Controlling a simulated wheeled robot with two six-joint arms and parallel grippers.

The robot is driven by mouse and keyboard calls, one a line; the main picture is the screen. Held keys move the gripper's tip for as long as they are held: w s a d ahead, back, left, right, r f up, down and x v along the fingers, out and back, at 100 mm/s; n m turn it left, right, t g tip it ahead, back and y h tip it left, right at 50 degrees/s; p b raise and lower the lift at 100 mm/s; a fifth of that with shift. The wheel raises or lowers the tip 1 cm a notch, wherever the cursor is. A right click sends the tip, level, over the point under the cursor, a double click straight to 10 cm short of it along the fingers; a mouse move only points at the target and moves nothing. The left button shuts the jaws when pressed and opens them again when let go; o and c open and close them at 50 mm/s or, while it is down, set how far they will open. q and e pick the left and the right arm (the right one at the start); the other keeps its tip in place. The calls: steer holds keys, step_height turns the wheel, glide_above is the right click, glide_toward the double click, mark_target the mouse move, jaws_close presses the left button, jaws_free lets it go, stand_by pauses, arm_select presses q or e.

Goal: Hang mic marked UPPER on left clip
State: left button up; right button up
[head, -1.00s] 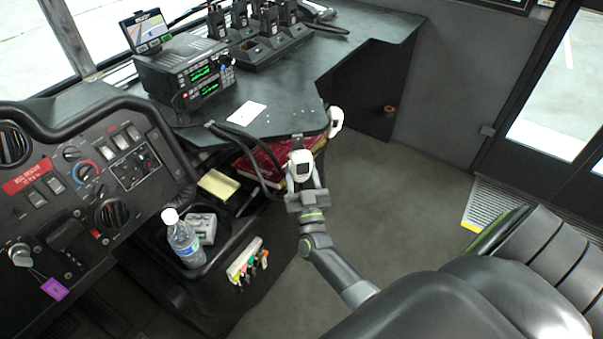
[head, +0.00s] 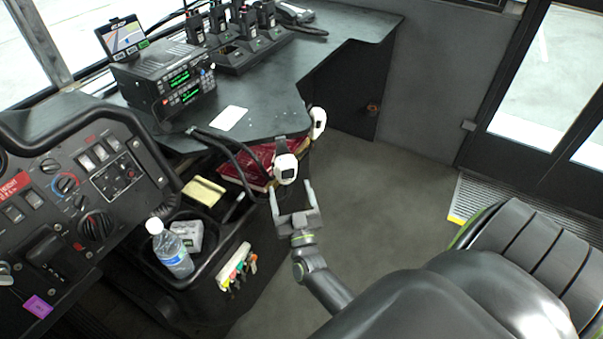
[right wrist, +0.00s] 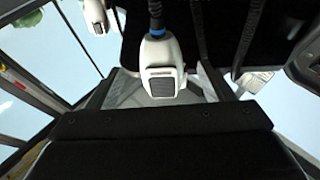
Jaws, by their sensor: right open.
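Two white hand mics hang by the front edge of the dark desk (head: 262,75). The nearer mic (head: 286,168) hangs at the desk's near corner on a dark holder or cord; it also shows in the middle of the right wrist view (right wrist: 160,68), with a blue band on its cord above. The other mic (head: 318,122) hangs farther along the edge, at the top left of the right wrist view (right wrist: 95,16). No UPPER marking is readable on either. My right gripper (head: 292,191) is open and empty, just below the nearer mic and apart from it. My left gripper is out of view.
A radio unit (head: 165,80) and a charger with several handheld radios (head: 240,45) stand on the desk. Black coiled cords (head: 240,155) hang left of the mics. A console with a water bottle (head: 170,248) is at left, the driver's seat (head: 460,295) at right. Open floor lies between.

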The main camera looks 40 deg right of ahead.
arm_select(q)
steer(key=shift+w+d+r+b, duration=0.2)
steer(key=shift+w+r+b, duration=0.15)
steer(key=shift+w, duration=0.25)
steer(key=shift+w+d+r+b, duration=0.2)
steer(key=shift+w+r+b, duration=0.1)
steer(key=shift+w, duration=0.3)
arm_select(e)
steer(key=v, duration=1.2)
steer(key=shift+s, duration=0.2)
steer(key=shift+f, duration=0.1)
